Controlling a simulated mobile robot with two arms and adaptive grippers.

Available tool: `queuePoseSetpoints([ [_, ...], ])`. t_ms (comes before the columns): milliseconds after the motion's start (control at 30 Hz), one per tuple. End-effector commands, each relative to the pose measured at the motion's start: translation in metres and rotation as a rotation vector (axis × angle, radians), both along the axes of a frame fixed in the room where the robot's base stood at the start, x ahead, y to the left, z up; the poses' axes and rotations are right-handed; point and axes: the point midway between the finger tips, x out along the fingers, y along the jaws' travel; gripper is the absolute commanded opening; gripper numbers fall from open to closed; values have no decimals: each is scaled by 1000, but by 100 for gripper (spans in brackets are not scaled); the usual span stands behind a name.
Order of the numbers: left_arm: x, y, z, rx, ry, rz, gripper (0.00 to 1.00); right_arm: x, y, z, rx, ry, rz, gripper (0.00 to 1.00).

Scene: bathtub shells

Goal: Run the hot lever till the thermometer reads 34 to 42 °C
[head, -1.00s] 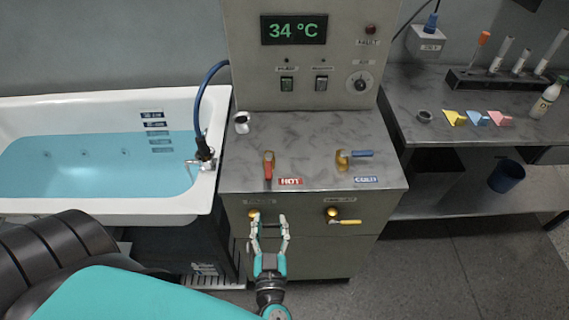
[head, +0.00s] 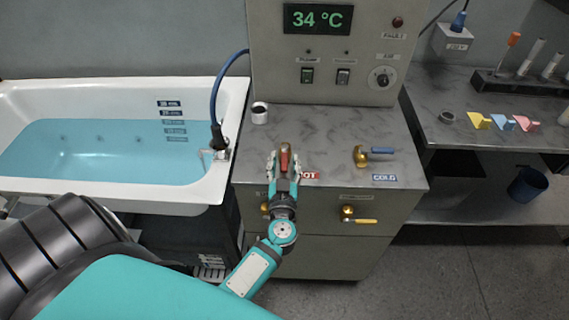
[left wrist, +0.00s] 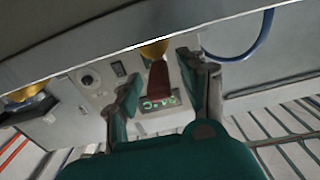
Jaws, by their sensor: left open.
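The thermometer display (head: 318,18) reads 34 °C in green. The red hot lever (head: 284,160) stands on the grey counter, pointing toward me, behind the partly covered HOT label (head: 311,176). My left gripper (head: 285,163) is open, with one finger on each side of the red lever. In the left wrist view the red lever (left wrist: 159,78) shows between the two open fingers (left wrist: 158,88), with a gap on both sides. The blue cold lever (head: 381,150) points right on its brass valve. My right gripper is not in view.
The white bathtub (head: 218,185) with blue water is at the left, with a blue hose (head: 214,95) at its rim. A white cup (head: 259,113) stands behind the hot lever. A yellow-handled valve (head: 362,220) is on the cabinet front. A side bench (head: 440,130) stands at the right.

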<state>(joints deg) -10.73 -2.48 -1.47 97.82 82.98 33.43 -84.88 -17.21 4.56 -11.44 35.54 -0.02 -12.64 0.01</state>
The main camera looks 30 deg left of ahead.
Motion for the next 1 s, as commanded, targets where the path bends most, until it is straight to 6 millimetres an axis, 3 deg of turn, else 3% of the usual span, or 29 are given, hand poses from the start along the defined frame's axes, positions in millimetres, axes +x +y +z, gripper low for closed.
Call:
queuePoseSetpoints([
  [300, 3, 2, 0, 0, 0, 0, 42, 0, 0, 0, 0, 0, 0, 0],
  [633, 2, 1, 0, -1, -1, 0, 0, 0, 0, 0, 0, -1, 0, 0],
  [1000, 3, 2, 0, -1, -1, 1, 0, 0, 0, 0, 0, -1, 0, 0],
])
